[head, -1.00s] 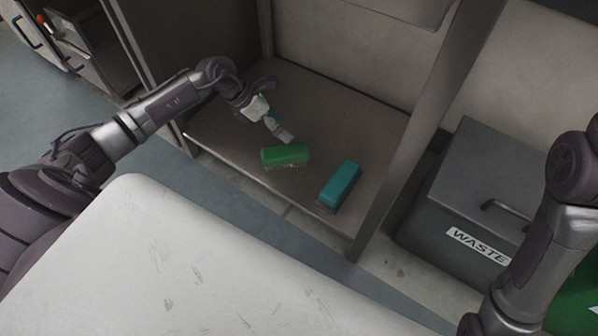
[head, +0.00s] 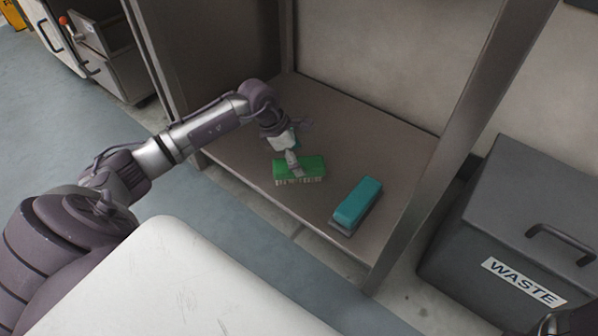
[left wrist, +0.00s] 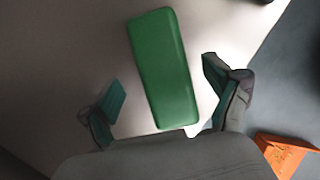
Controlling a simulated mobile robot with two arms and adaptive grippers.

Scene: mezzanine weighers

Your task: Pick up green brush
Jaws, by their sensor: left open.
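The green brush (head: 313,167) lies on the shelf (head: 230,158), bristles showing along its near side. My left gripper (head: 294,166) is right above it in the head view and partly covers it. In the left wrist view the green brush (left wrist: 163,70) lies lengthwise ahead of and between the two spread fingers of my left gripper (left wrist: 168,95). The fingers are apart from it on both sides, and nothing is held. Only a dark piece of my right arm shows at the bottom right of the head view; its gripper is out of sight.
A teal brush (head: 357,202) lies on the shelf to the right of the green one. A shelf post (head: 425,190) and a grey waste bin (head: 520,225) stand further right. An orange object (left wrist: 284,152) shows at the left wrist view's lower right.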

